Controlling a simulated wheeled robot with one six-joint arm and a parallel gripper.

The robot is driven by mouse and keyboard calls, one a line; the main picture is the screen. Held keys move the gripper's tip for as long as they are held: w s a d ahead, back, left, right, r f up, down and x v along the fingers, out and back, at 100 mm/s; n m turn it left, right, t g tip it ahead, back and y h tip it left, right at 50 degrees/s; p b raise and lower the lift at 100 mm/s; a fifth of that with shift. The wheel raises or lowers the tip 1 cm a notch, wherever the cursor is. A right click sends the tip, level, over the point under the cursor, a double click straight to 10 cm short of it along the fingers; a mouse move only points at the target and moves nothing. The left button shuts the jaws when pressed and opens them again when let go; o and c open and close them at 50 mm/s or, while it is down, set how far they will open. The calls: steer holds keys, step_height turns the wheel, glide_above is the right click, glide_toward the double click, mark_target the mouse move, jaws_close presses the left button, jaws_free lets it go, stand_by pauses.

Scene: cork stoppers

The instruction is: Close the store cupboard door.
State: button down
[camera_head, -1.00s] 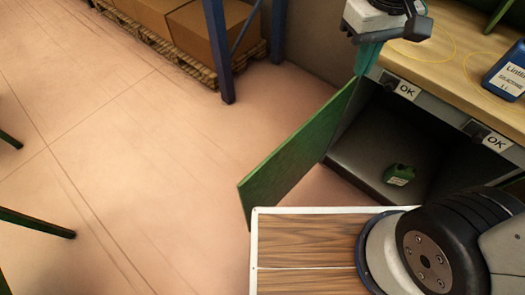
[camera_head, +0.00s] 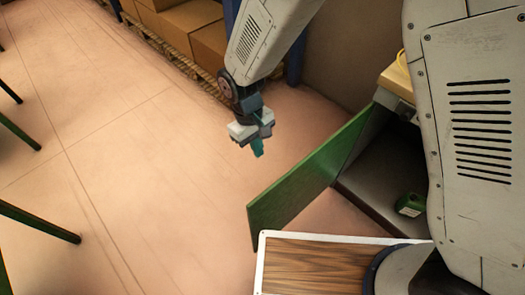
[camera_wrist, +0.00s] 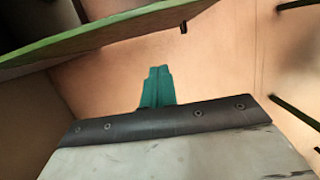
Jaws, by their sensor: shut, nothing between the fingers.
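The green store cupboard door (camera_head: 305,182) stands wide open, swung out from the grey cupboard (camera_head: 370,190) below the bench. In the wrist view the door (camera_wrist: 100,30) crosses the upper left as a long green edge. My gripper (camera_head: 257,148) is shut and empty. It hangs over the floor to the left of the door, on its outer side, with a gap between them. In the wrist view its teal fingers (camera_wrist: 158,85) are together, with floor beyond them. A green container (camera_head: 410,204) stands inside the cupboard. My arm hides the cupboard's right part.
Cardboard boxes (camera_head: 190,30) sit on a pallet under a blue-framed rack at the back. The wooden bench top (camera_head: 397,82) is above the cupboard. Green legs (camera_head: 40,222) show at the left. The floor (camera_head: 130,180) between is clear.

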steer(key=s+d+f, duration=0.4)
steer(key=f, duration=0.3)
steer(key=shift+d+f, duration=0.15)
steer(key=shift+f, duration=0.05)
